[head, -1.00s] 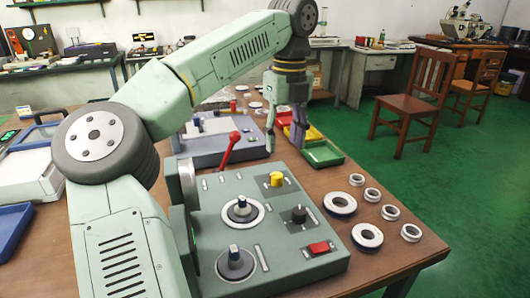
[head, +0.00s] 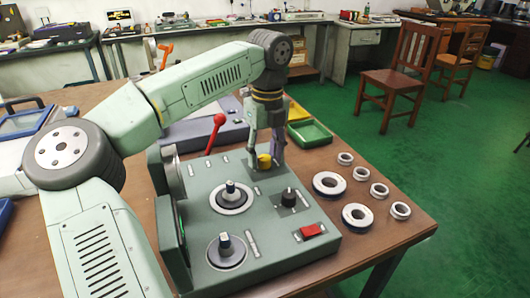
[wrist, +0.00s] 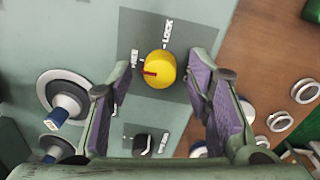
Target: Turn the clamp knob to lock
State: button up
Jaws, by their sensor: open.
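The yellow clamp knob (head: 264,161) sits on a dark square plate near the back right of the grey-green machine panel (head: 185,235). In the wrist view the knob (wrist: 160,69) has a red pointer line directed left, toward the partly hidden label ending in "REE". The "LOCK" label (wrist: 168,31) lies above the knob in that view. My gripper (head: 265,160) is over the knob, pointing down. In the wrist view its purple-padded fingers (wrist: 165,90) are spread, one on each side of the knob, with gaps between. Whether the fingertips are down at knob height is unclear.
On the panel are a red-tipped lever (head: 216,133), a black knob (head: 289,197), a red switch (head: 310,231) and two round dials. Several bearing rings (head: 330,184) lie on the table to the right. A green tray (head: 309,134) stands behind.

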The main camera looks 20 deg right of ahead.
jog(key=shift+f, duration=0.1)
jog(key=shift+c, duration=0.3)
grip_shut()
